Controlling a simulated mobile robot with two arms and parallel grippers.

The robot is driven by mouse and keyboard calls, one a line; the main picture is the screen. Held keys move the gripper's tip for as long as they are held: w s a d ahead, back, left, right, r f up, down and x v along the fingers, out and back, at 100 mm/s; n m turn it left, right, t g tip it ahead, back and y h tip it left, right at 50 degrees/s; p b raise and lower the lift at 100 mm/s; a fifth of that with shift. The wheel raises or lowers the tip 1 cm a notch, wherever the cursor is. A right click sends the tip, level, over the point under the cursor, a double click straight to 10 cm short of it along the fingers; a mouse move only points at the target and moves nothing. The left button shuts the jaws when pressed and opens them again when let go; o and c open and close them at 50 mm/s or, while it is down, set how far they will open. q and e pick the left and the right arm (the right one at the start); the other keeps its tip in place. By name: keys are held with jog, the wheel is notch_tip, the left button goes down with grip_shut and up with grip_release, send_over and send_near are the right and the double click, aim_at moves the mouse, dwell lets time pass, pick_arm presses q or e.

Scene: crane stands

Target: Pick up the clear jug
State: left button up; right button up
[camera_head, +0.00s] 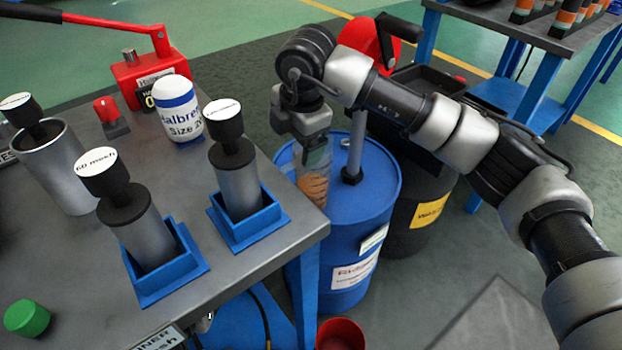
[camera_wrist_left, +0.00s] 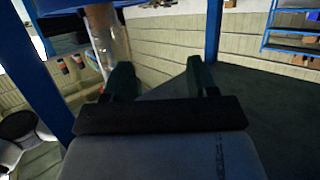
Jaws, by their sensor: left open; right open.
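The clear jug (camera_head: 313,180) is a see-through upright cylinder with brown contents low inside, at the blue drum's left side in the head view. My right gripper (camera_head: 305,133) points down directly over the jug's top. Its jaws are open; its fingertips are hard to make out, and I cannot tell whether they touch the jug. In the left wrist view my left gripper (camera_wrist_left: 161,78) is open with nothing between its dark fingers. A clear tube-like thing (camera_wrist_left: 108,38) shows beyond its left finger; I cannot tell whether it is the jug.
The blue drum (camera_head: 368,195) stands beside the grey table (camera_head: 290,185). A dark drum (camera_head: 425,215) is behind it. The table holds grey cylinders in blue holders (camera_head: 250,222), a white bottle (camera_head: 178,108) and a red lever tool (camera_head: 140,72). A red bucket (camera_head: 340,335) is below.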

aim_at(293, 163)
jog(key=f, duration=0.1)
jog(key=f+b, duration=0.1)
jog(key=f, duration=0.3)
jog(key=shift+w+a, duration=0.4)
jog(key=shift+w+f+b, duration=0.1)
jog(key=shift+f+b, duration=0.25)
jog(key=shift+f, duration=0.1)
pick_arm(q)
jog(key=r+t, duration=0.1)
jog(key=d+r+t+h, duration=0.1)
jog(key=r+t, duration=0.1)
jog(key=w+r+t, duration=0.1)
jog(key=r, duration=0.1)
jog(key=shift+d+r+t+h, duration=0.15)
jog(key=shift+r+t+h, duration=0.05)
jog(key=shift+t+h, duration=0.2)
pick_arm(e)
jog(key=shift+c, duration=0.2)
grip_shut()
